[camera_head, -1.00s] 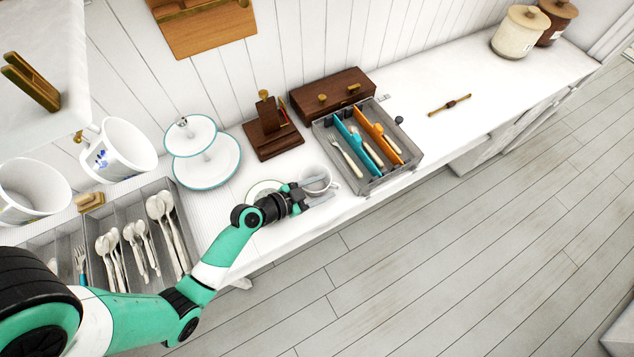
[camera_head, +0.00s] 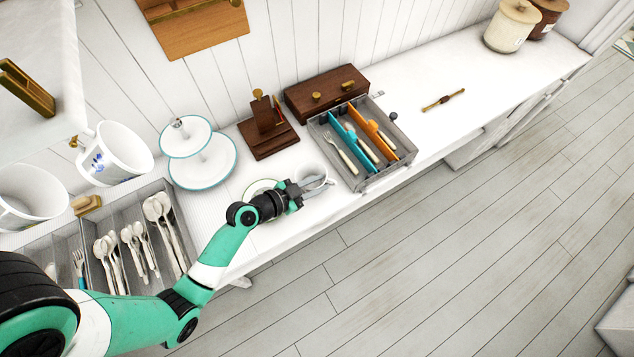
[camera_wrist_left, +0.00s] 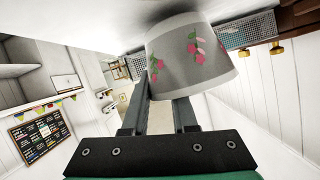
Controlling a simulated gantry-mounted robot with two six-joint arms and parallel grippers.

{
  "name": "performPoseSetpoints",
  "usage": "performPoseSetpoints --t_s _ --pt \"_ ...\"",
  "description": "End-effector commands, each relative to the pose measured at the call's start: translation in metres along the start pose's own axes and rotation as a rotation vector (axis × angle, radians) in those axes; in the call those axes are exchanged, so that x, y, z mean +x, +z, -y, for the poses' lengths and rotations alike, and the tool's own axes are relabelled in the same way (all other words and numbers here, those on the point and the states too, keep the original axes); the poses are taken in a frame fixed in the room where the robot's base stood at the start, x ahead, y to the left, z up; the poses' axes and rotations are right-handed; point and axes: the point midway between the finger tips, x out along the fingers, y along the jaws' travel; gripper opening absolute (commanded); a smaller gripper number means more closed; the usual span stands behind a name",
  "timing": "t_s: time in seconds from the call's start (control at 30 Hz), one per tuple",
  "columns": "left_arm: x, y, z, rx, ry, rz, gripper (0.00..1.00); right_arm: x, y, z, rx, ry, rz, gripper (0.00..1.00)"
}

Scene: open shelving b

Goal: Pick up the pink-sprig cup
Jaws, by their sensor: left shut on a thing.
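The pink-sprig cup (camera_head: 313,173) is white and stands upright near the counter's front edge, its open top showing in the head view. In the left wrist view the cup (camera_wrist_left: 190,62) shows pink flowers with green leaves on its side. My left gripper (camera_head: 308,186) is shut on the cup at its near side. I cannot tell whether the cup touches the counter. My right gripper is not in view.
A grey cutlery tray (camera_head: 372,179) with blue and orange dividers stands close right of the cup. A green-rimmed saucer (camera_head: 255,187) lies partly behind my gripper. A two-tier stand (camera_head: 222,172) and a wooden holder (camera_head: 273,148) stand behind. The counter's far right is mostly clear.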

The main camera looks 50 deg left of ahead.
Motion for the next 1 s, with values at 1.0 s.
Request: performPoseSetpoints --t_s 1.0 --pt "-0.080 -0.127 -0.107 0.001 -0.002 -0.004 0.00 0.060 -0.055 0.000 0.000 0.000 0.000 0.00"
